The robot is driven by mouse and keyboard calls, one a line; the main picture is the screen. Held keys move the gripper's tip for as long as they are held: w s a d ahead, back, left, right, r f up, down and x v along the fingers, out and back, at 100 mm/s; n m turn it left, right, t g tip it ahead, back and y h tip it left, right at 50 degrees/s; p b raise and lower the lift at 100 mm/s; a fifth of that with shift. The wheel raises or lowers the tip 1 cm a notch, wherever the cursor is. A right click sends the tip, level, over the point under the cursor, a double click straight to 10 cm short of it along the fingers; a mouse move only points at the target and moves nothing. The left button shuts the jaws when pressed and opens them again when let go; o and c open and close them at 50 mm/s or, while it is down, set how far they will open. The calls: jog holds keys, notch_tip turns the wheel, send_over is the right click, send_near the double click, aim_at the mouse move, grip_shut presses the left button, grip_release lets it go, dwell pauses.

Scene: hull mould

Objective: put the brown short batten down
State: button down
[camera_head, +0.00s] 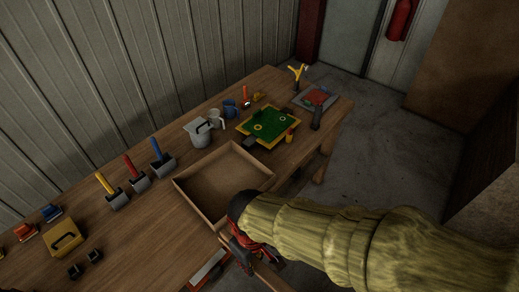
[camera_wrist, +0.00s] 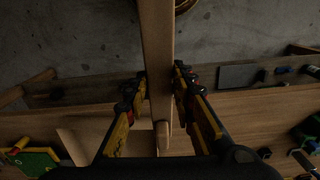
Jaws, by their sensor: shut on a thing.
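My gripper (camera_head: 250,258) is low at the table's front edge, right in front of the open tray. In the wrist view my gripper (camera_wrist: 158,92) has its two fingers on either side of the brown short batten (camera_wrist: 157,45) and is shut on it. The batten runs lengthwise between the fingers, and its far part reaches out past the table edge over the floor. In the head view part of the batten (camera_head: 272,278) shows below the gripper; my arm and gripper hide the rest. I cannot tell whether it touches the table.
The wooden table (camera_head: 130,245) carries an empty open tray (camera_head: 193,207). A green board (camera_head: 270,124) lies further right. A flat red-edged tool (camera_head: 208,270) lies near the front edge.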

jog(key=w+d+f+m, duration=0.1)
jog(key=w+d+m, duration=0.15)
jog(key=w, duration=0.85)
jog(key=w+d+f+m, duration=0.1)
jog(key=w+f+m, duration=0.15)
jog(key=w, duration=0.85)
jog(key=w+d+f+m, duration=0.2)
jog(key=w+d+f, duration=0.1)
jog(key=d, duration=0.5)
jog(key=w+d+f+m, duration=0.2)
jog(key=d+f, duration=0.4)
jog(key=d, duration=0.3)
jog(key=shift+w, duration=0.45)
jog(key=shift+d, duration=0.15)
